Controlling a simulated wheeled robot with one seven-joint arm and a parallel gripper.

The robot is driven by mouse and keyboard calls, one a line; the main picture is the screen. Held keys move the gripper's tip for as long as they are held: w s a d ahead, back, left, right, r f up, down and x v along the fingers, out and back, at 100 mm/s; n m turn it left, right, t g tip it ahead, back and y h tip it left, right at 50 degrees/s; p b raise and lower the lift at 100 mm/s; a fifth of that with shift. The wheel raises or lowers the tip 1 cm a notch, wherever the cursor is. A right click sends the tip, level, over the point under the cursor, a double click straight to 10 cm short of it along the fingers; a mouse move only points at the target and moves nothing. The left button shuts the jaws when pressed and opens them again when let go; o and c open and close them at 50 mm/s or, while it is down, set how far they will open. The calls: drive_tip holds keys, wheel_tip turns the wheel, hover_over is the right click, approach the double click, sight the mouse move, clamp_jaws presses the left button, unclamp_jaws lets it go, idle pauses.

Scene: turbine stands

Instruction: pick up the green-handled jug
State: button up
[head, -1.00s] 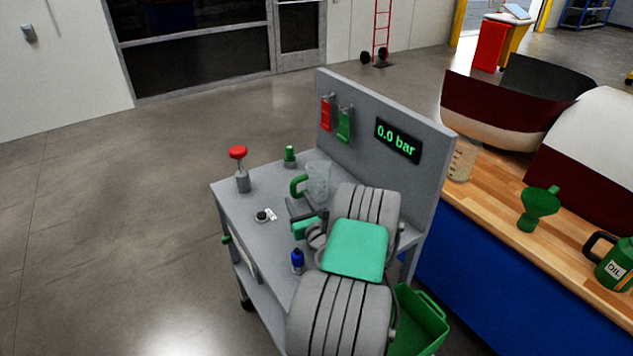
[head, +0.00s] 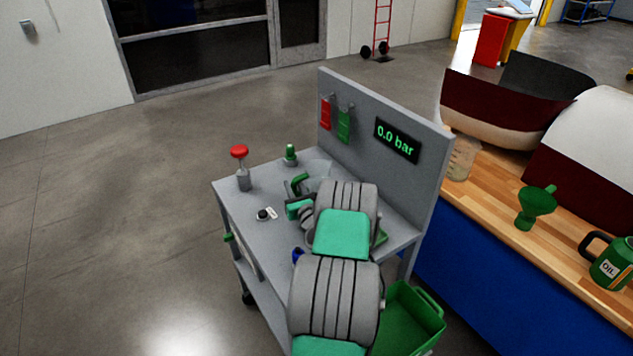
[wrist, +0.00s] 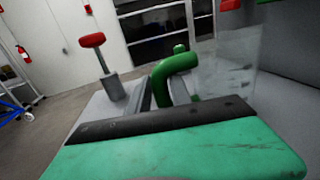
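The jug is a clear, see-through vessel with a thick green handle (head: 299,183). It stands upright on the grey stand (head: 225,190), and its clear body (head: 320,170) is partly hidden behind my arm in the head view. In the wrist view the green handle (wrist: 176,66) curves down just beyond my gripper, with the clear body (wrist: 225,65) to its right. My gripper (wrist: 163,93) has its two fingers apart, one on each side of the handle's lower part. I see no clear contact with the handle. The fingertips are small and partly hidden in the head view.
A red-topped plunger (head: 240,165) and a small green-topped fitting (head: 290,155) stand near the jug. A black-and-white item (head: 266,214) lies in front. The stand's upright panel (head: 410,115) rises behind, with red and green tags and a "0.0 bar" display.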

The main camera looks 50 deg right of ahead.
clamp_jaws()
idle(1.0)
